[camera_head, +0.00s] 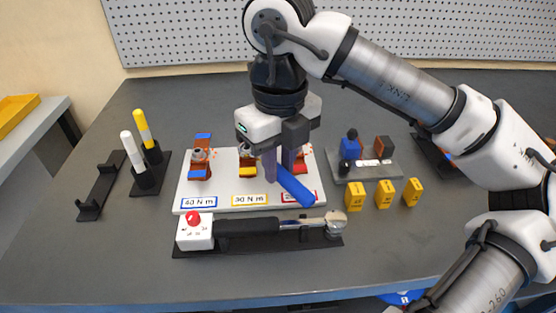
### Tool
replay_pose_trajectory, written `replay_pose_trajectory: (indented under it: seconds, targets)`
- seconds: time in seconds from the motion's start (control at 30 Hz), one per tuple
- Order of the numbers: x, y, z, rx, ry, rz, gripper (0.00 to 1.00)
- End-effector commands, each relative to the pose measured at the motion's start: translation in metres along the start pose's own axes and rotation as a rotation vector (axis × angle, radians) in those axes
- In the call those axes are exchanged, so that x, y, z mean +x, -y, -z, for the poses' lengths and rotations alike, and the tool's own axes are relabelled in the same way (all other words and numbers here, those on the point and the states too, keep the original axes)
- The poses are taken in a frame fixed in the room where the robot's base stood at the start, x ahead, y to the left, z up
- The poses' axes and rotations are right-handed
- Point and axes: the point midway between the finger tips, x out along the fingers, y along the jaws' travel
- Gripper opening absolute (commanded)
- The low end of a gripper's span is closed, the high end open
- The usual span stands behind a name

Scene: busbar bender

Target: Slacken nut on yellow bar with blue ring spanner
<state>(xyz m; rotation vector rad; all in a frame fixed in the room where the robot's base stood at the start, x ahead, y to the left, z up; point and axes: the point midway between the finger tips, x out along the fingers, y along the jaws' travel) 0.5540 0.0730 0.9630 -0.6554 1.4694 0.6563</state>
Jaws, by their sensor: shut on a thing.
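My gripper (280,168) is in the middle of the bench, fingers pointing down over the white board (222,175). It is shut on a blue-handled tool, the blue ring spanner (296,188), whose handle slants down to the right over the board's front edge. The spanner's ring end is hidden by the fingers. The yellow bar (247,170) stands on the board just left of the fingers, behind a yellow-framed "30 N m" label. Its nut is partly covered by the gripper, and I cannot tell whether the ring sits around it.
A blue-marked bar (200,172) stands left on the board and a red-marked bar (301,168) right. A torque wrench (262,227) lies on a black holder in front. Yellow blocks (384,193) and a grey tray (366,170) stand right. Black-based holders (148,175) stand left.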

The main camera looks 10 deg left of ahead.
Motion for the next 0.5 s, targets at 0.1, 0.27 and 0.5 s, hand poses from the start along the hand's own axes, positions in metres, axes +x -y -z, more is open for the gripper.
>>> replay_pose_trajectory:
  seconds: [0.1, 0.27, 0.5]
  targets:
    - [-0.002, 0.0, 0.0, 0.001, 0.0, 0.0, 0.0]
    - [-0.009, 0.0, 0.0, 0.001, 0.0, 0.001, 0.0]
    - [-0.021, 0.0, 0.0, 0.002, 0.0, 0.001, 0.0]
